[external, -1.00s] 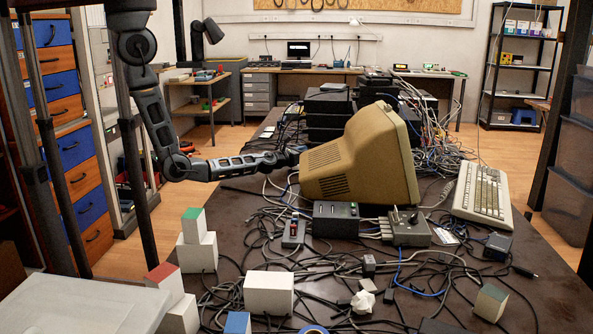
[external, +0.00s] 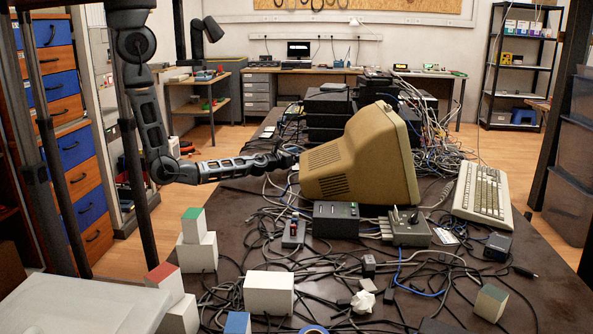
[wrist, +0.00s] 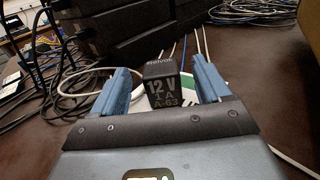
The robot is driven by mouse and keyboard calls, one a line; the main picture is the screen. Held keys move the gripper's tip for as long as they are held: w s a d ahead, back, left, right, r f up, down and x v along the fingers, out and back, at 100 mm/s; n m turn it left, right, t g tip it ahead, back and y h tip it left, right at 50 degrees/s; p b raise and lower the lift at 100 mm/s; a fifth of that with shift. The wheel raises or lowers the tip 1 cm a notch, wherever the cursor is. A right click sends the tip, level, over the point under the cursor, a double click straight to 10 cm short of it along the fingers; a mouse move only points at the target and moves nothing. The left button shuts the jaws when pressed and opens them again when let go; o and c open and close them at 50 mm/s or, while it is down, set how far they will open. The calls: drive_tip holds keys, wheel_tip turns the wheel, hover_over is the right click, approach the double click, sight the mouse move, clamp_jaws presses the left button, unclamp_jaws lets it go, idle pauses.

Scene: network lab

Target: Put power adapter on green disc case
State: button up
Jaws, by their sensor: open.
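The power adapter (wrist: 161,86) is a small black block marked "12 V 1 A A-63" in the wrist view. It stands between the two blue fingers of my gripper (wrist: 160,68); the fingers are spread, with a visible gap on each side of it. Behind and around the adapter, a white and green round-edged thing (wrist: 187,90) shows, likely the green disc case. The adapter appears to be on it, though its underside is hidden by my gripper body. In the external view, the monitor hides my fingertips, the adapter and the case.
A beige monitor (external: 360,160) stands on the dark table just right of my wrist. Stacked black boxes (wrist: 115,40) rise behind the adapter, with loose cables (wrist: 60,85) to their left.

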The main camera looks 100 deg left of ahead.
drive_tip(key=v, duration=0.8)
drive_tip(key=shift+r, duration=0.1)
